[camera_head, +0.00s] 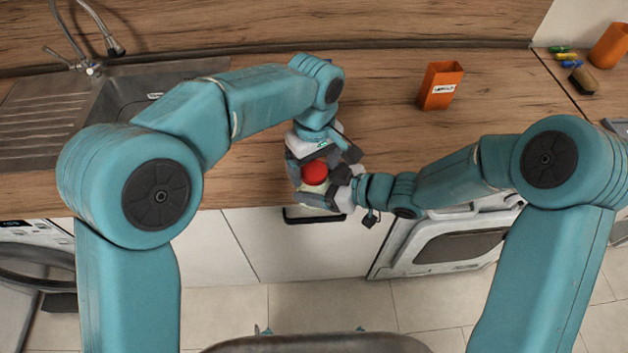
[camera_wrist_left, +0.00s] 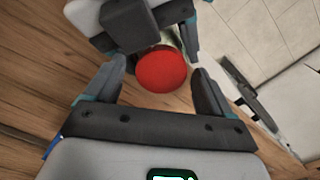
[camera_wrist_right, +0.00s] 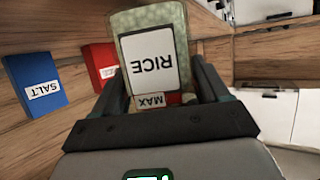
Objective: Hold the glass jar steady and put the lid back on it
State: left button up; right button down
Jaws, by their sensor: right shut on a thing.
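The glass jar (camera_wrist_right: 155,60) has a pale speckled filling and RICE and MAX labels. It appears upside down in the right wrist view. My right gripper (camera_wrist_right: 157,88) is shut on the jar, one finger on each side. The round red lid (camera_head: 314,172) is between the two grippers at the counter's front edge; it also shows in the left wrist view (camera_wrist_left: 162,70). My left gripper (camera_wrist_left: 160,78) is open, its fingers either side of the lid with small gaps. The jar's rim is hidden, so I cannot tell whether the lid sits on it.
An orange labelled box (camera_head: 440,87) stands on the wooden counter. A blue SALT box (camera_wrist_right: 36,80) and a red box (camera_wrist_right: 102,62) show in the right wrist view. The sink (camera_head: 150,85) is at left; small coloured items (camera_head: 567,56) lie at far right.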

pick_arm(q)
jog(key=shift+r, duration=2.25)
jog(key=shift+c, duration=0.3)
notch_tip(320, 180, up, 4)
jog(key=n, duration=0.3)
jog(key=shift+f, duration=0.25)
jog(key=shift+f, duration=4.05)
